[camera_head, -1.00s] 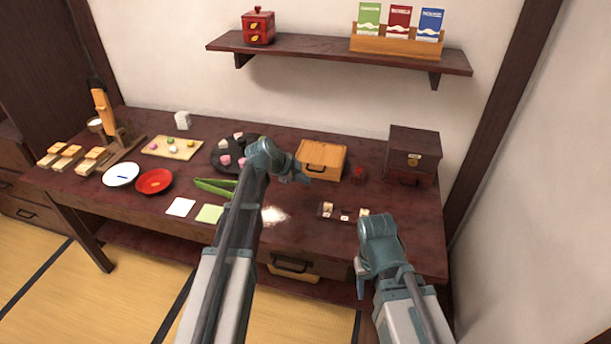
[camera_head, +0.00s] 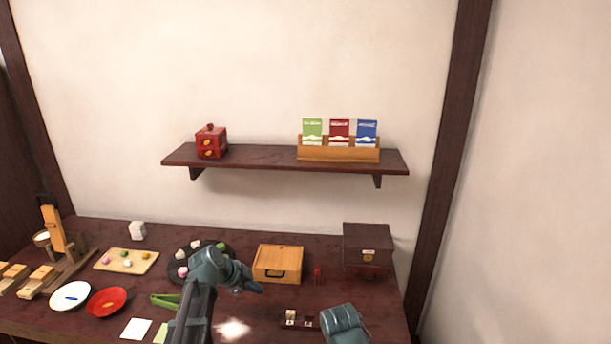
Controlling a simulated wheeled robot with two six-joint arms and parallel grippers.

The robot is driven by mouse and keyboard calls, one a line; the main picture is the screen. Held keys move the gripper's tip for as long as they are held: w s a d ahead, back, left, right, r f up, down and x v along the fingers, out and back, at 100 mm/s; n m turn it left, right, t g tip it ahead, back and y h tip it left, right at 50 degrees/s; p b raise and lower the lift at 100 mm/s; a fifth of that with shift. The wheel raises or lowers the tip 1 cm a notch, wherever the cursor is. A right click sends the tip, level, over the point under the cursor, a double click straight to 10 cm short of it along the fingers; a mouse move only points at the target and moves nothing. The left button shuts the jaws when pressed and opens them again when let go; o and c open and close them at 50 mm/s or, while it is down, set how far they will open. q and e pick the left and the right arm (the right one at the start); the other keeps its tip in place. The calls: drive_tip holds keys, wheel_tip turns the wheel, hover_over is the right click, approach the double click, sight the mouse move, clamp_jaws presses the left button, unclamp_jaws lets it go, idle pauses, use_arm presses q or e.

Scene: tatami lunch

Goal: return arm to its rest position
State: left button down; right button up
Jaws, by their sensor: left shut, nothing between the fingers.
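My left arm comes up from the bottom edge over the dark wooden table (camera_head: 60,232). Its gripper (camera_head: 254,287) is shut and empty, pointing right, in front of the wooden box with a dark handle (camera_head: 278,262). I cannot tell how high it is above the table. Of my right arm only a teal wrist part shows at the bottom edge, right of the small dark tray (camera_head: 298,322). The right fingers are out of the picture.
A round dark plate with sweets (camera_head: 178,259) lies partly behind my left wrist. A dark chest (camera_head: 366,245) stands back right. White (camera_head: 70,296) and red (camera_head: 106,301) dishes are at left. A wall shelf (camera_head: 250,158) holds a red box and cards.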

use_arm(q)
drive_tip(key=s+d+n+g+y+p, duration=0.1)
drive_tip(key=s+d+n, duration=0.3)
drive_tip(key=s, duration=0.4)
drive_tip(key=s+d+r+n+g+y+p, duration=0.1)
drive_tip(key=s+d+n+g+y+p, duration=0.1)
drive_tip(key=s, duration=0.6)
drive_tip(key=s+d+n+g+y+p, duration=0.2)
drive_tip(key=s+d+n, duration=0.4)
drive_tip(key=s, duration=0.3)
drive_tip(key=shift+d+r+g+y, duration=0.3)
drive_tip(key=shift+d+r+y, duration=0.1)
drive_tip(key=shift+y, duration=0.3)
